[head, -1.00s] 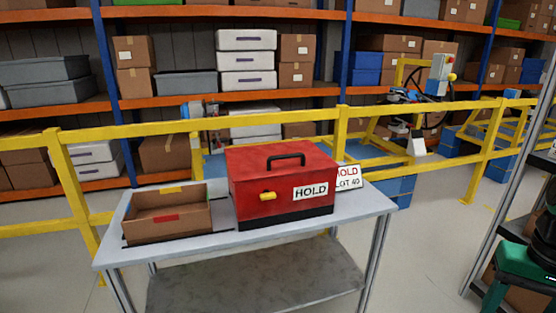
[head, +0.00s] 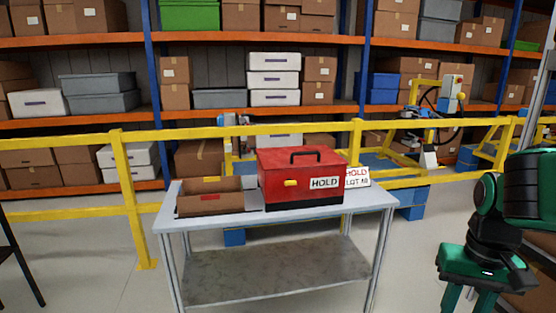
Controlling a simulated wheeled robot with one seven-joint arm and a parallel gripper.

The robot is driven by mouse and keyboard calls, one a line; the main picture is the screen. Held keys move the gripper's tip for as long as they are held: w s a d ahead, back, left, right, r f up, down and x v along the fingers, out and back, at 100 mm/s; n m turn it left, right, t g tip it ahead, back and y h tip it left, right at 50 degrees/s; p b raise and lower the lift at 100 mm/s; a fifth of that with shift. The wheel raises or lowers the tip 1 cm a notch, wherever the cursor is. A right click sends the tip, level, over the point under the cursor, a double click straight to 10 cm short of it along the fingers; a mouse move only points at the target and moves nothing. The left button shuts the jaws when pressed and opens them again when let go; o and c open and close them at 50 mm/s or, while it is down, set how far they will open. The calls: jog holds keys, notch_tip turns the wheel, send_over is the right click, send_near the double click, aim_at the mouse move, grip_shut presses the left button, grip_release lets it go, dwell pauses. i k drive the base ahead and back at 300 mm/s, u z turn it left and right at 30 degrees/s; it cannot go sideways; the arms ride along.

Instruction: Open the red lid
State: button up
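The red lid (head: 292,157) is the top of a red box (head: 271,188) with a black base, standing on a grey metal table. The lid has a black handle (head: 317,150) on top and looks shut. A yellow latch (head: 291,183) and a white HOLD label (head: 324,183) are on the box front. My gripper (head: 468,300) hangs at the lower right, pointing down, well apart from the box and table. Its green fingers are spread with nothing seen between them; their tips reach the bottom edge of the picture.
An open cardboard tray (head: 222,205) stands left of the box on the table (head: 370,204). A white HOLD LOT sign (head: 357,177) stands to its right. A yellow rail (head: 80,138) runs behind the table. Open floor (head: 410,260) lies between the table and my arm.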

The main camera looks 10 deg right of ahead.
aim_at(277, 158)
jog(key=u, duration=0.3)
jog(key=k, duration=0.65)
jog(key=u, duration=0.5)
jog(key=i, duration=1.05)
jog(key=z, duration=0.65)
jog(key=i, duration=1.3)
jog(key=z, duration=0.75)
